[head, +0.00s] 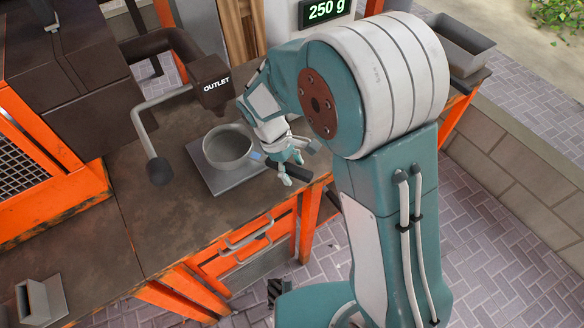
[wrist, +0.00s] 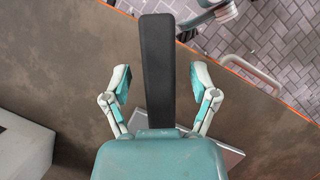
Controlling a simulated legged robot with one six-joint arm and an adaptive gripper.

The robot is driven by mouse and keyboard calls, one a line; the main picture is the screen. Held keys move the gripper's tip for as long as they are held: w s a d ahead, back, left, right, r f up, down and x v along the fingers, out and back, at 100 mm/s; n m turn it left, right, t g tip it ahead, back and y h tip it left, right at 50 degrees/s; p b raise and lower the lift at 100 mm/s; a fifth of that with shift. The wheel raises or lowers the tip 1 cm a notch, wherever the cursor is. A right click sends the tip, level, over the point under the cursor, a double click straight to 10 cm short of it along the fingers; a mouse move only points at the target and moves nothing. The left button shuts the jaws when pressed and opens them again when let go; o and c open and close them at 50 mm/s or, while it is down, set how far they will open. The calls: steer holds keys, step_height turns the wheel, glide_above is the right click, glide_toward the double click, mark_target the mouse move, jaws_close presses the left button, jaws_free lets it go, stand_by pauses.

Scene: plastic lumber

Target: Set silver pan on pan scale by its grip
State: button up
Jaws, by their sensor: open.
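The silver pan (head: 228,147) sits upright over the flat grey plate of the pan scale (head: 208,172) on the brown bench. Its black grip (head: 293,179) points right, toward the bench's front edge. My gripper (head: 290,164) is at the grip, with its fingers open. In the wrist view the grip (wrist: 157,70) runs between the two spread fingertips of my gripper (wrist: 160,84), with a gap on each side. The pan's bowl is hidden there behind my gripper's body. A corner of the scale plate (wrist: 230,154) shows.
A dark outlet box (head: 212,82) stands behind the pan, with a bent grey lever (head: 148,135) to its left. A display (head: 326,10) reads 250 g. A grey tray (head: 460,45) is at the back right.

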step_height(320, 180, up, 10)
steer(key=shift+f, duration=0.1)
stand_by(0.4)
steer(key=s+d+r+m+t+y, duration=0.4)
steer(key=s+d+r+m+t, duration=0.3)
steer(key=s+d+r+m, duration=0.3)
steer(key=s+d+m, duration=0.2)
steer(key=s+d, duration=0.1)
steer(key=s, duration=0.1)
steer(key=shift+r+t, duration=0.4)
steer(key=shift+d, duration=0.1)
stand_by(1.2)
